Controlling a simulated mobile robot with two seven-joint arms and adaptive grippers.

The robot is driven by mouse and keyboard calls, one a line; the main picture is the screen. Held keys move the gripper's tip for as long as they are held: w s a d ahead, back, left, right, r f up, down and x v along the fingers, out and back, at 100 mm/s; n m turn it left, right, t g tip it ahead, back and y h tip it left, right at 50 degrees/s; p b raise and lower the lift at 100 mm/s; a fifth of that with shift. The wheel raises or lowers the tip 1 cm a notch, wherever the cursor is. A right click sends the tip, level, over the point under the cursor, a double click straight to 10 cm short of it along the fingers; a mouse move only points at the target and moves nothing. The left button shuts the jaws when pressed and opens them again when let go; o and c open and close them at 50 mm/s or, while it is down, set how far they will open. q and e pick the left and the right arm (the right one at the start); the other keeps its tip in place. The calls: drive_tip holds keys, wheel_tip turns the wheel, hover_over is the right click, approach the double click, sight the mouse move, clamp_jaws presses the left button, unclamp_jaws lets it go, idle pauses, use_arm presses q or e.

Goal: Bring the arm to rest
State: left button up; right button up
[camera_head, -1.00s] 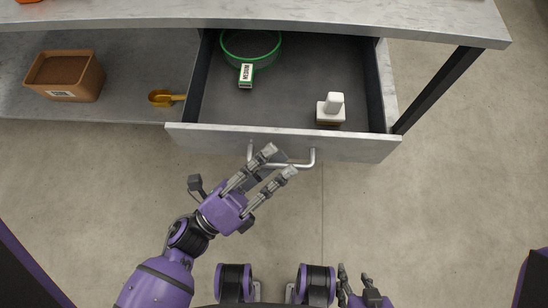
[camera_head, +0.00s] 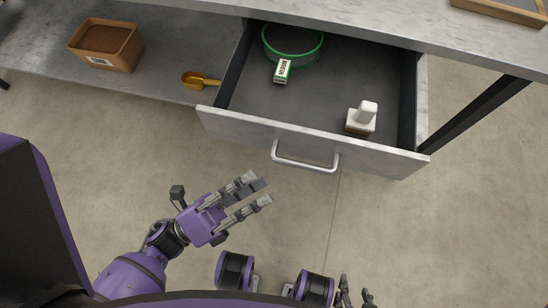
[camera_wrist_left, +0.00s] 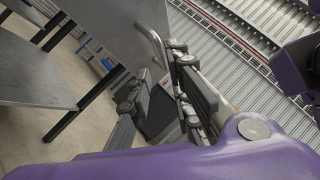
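My left gripper (camera_head: 257,192) is open and empty over the floor, in front of and below the open drawer in the head view. Its fingers are apart from the drawer handle (camera_head: 305,165). In the left wrist view the open fingers of the left gripper (camera_wrist_left: 160,112) have nothing between them, and the handle (camera_wrist_left: 152,45) shows beyond them. My right gripper (camera_head: 355,296) shows only as fingertips at the bottom edge of the head view; two fingers stand apart with nothing seen between them, and the rest is cut off.
A brown tub (camera_head: 105,47) and an orange scoop (camera_head: 200,80) sit on the shelf (camera_head: 160,90). The floor (camera_head: 420,240) is clear.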

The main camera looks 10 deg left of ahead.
use_arm(q)
drive_tip(key=shift+v, duration=0.95)
